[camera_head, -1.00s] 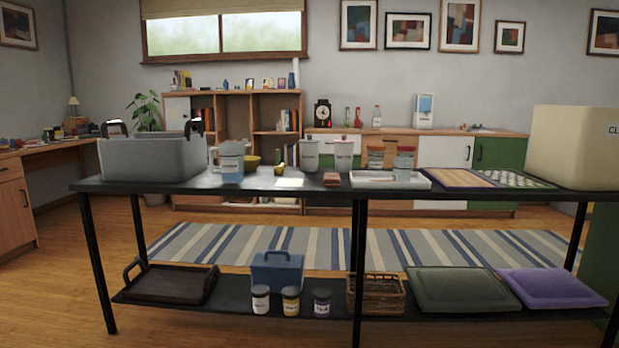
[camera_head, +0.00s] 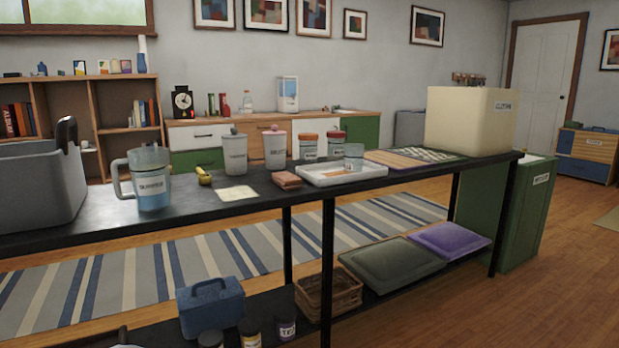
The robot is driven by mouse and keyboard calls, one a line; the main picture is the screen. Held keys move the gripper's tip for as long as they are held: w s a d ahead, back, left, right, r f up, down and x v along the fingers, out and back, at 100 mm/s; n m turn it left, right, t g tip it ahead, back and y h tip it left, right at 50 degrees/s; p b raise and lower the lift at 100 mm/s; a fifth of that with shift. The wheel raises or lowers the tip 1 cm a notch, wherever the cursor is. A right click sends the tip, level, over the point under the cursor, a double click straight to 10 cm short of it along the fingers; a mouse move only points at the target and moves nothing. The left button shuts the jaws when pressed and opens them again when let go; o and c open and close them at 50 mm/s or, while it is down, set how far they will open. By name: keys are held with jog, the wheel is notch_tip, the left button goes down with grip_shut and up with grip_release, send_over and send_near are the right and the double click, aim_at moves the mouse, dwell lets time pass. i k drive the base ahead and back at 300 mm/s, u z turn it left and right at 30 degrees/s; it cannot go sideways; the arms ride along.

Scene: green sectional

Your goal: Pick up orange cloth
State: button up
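A small folded orange-brown cloth-like item (camera_head: 287,180) lies on the black table (camera_head: 245,205). It sits between a cream sheet (camera_head: 237,193) and a white tray (camera_head: 312,176). It is the only thing in view that could be the orange cloth, but it is too small to be sure. My gripper and arm are not in view.
Two lidded canisters (camera_head: 235,155) stand behind the item. A cream box (camera_head: 468,120) is at the far end. Wooden floor (camera_head: 420,300) is open at the right.

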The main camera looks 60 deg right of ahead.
aim_at(286, 181)
jog(key=z, duration=0.9)
jog(key=i, duration=0.95)
jog(key=z, duration=0.9)
